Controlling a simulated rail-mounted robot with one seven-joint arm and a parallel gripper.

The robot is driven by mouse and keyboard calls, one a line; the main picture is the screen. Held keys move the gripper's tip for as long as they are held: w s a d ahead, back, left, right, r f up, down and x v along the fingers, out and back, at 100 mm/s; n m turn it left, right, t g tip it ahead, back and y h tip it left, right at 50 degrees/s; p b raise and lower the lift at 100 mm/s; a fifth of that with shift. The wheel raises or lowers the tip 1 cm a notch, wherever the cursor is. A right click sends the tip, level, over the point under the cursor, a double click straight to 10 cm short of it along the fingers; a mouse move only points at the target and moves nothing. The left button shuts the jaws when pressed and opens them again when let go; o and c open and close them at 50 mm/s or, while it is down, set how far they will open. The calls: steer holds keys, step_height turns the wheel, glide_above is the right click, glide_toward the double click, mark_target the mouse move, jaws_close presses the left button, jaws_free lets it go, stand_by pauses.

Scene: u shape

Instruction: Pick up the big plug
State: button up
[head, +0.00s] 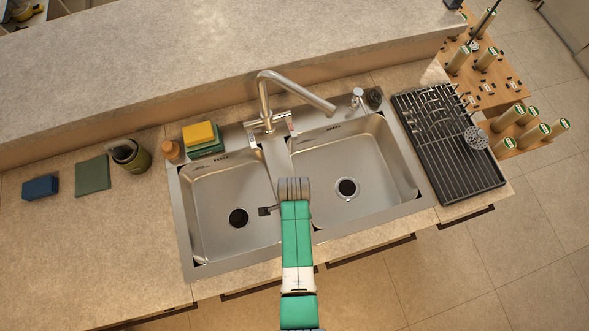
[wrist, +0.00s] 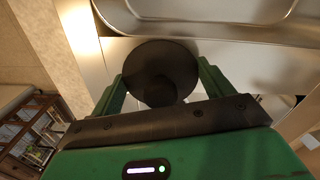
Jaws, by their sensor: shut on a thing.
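The big plug (wrist: 158,62) is a dark round disc with a smaller round knob on the side facing the wrist camera. My gripper (wrist: 161,82) is shut on it, with one green finger on each side. In the head view my green and white arm reaches over the front of the sink, and its grey wrist (head: 295,188) is above the divider between the basins. A small dark part (head: 266,211) shows just left of the wrist; I cannot tell if it is gripper or plug. The arm hides the rest.
The steel sink has a left basin (head: 205,195) and a right basin (head: 318,160), each with a dark round drain area. A tall faucet (head: 264,100) stands behind the divider. A black dish rack (head: 450,155) is at the right. Sponges (head: 200,135) sit behind the left basin.

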steer(key=shift+r, duration=0.55)
step_height(320, 180, up, 2)
steer(key=shift+r, duration=0.15)
steer(key=s, duration=0.5)
steer(key=s+d+r, duration=0.1)
steer(key=s, duration=1)
steer(key=shift+d+r, duration=0.3)
steer(key=shift+d, duration=0.1)
steer(key=w+a+r+n+p, duration=0.1)
steer(key=w+r+n+p, duration=0.2)
steer(key=w+r+n, duration=0.8)
steer(key=w+r, duration=0.7)
steer(key=shift+w+a+n, duration=0.15)
steer(key=shift+a+n, duration=0.1)
steer(key=shift+n, duration=0.05)
